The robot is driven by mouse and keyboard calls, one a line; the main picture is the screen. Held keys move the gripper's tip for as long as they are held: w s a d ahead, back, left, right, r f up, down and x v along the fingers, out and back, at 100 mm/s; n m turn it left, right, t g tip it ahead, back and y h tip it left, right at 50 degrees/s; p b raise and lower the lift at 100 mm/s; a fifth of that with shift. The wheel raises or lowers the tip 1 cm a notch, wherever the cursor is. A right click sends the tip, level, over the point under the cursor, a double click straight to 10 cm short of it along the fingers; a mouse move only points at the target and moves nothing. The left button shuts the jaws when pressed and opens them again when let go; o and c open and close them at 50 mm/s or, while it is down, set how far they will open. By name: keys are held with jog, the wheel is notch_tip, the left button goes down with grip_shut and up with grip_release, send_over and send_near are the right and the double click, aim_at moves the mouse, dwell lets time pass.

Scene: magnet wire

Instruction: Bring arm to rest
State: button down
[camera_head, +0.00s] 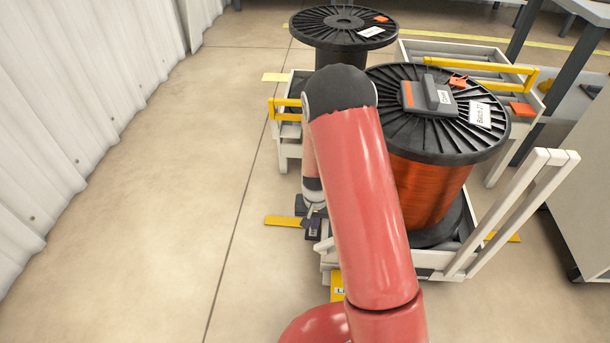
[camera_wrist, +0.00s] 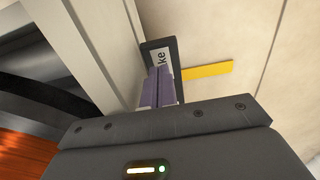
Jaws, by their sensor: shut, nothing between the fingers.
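My red arm reaches forward in the head view, with its elbow raised and its end pointing down on the left of the near spool. My gripper (camera_head: 314,212) is low, beside the frame of the cart. In the wrist view my gripper (camera_wrist: 161,74) is shut, its two purple-grey fingers together and nothing between them. The fingertips are in front of a dark label plate (camera_wrist: 166,53) with partly hidden lettering ending in "ke". I cannot tell whether they touch it.
The near spool (camera_head: 430,190) of copper wire stands on a white cart (camera_head: 465,255); a grey-orange device (camera_head: 425,97) lies on its top. A second spool (camera_head: 342,28) stands behind. A yellow floor strip (camera_head: 283,221) is beside the gripper. Open floor (camera_head: 150,200) lies left, up to the corrugated wall (camera_head: 70,100).

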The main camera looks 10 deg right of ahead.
jog(key=s+r+n+t+p, duration=0.1)
jog(key=s+r+p, duration=0.1)
jog(key=r, duration=1.2)
jog(key=s+r+n+t+p, duration=0.1)
jog(key=s+r+t+p, duration=0.1)
jog(key=r, duration=1.1)
jog(key=s+r+n+t+p, duration=0.1)
jog(key=s+r+p, duration=0.3)
jog(key=s+r, duration=1.4)
jog(key=shift+s+r+n+t, duration=0.3)
jog(key=shift+r+t, duration=0.1)
jog(key=shift+t, duration=0.4)
jog(key=shift+w, duration=0.1)
